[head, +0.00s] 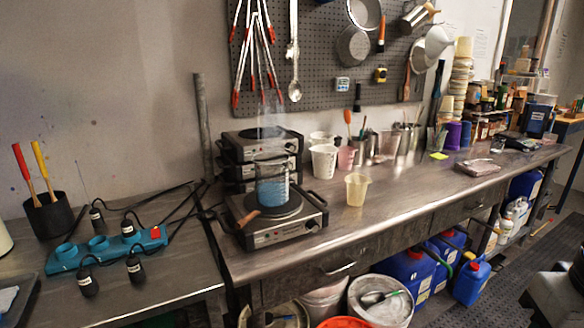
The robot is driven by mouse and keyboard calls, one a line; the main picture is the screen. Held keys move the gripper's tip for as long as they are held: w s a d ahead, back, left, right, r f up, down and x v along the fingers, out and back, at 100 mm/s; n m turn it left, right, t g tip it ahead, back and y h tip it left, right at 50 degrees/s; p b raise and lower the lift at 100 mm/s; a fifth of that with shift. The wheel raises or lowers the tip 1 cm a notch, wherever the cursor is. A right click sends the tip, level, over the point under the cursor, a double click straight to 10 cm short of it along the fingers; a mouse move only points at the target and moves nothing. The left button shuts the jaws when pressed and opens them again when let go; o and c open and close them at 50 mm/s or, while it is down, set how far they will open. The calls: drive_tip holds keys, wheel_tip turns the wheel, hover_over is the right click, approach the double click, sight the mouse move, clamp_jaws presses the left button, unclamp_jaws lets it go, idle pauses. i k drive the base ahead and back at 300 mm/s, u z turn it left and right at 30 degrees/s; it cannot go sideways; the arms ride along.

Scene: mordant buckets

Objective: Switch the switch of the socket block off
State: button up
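The socket block (112,253) is a long teal bar lying on the lower metal bench at the left in the head view. A small red switch (155,232) sits at its right end. Round sockets show along its top. Several black plugs (87,282) with white labels lie or stand around the block, with cables running off to the back right. I cannot tell whether the switch is tilted on or off.
A black pot (50,217) with red and yellow handled tools stands behind the block. To the right, a hot plate (274,225) bears a glass beaker (272,187) of blue liquid with vapour above it.

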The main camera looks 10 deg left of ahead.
sight(155, 232)
drive_tip(key=u, duration=1.65)
drive_tip(key=k, duration=0.65)
drive_tip(key=z, duration=0.75)
drive_tip(key=i, duration=1.7)
drive_tip(key=u, duration=0.8)
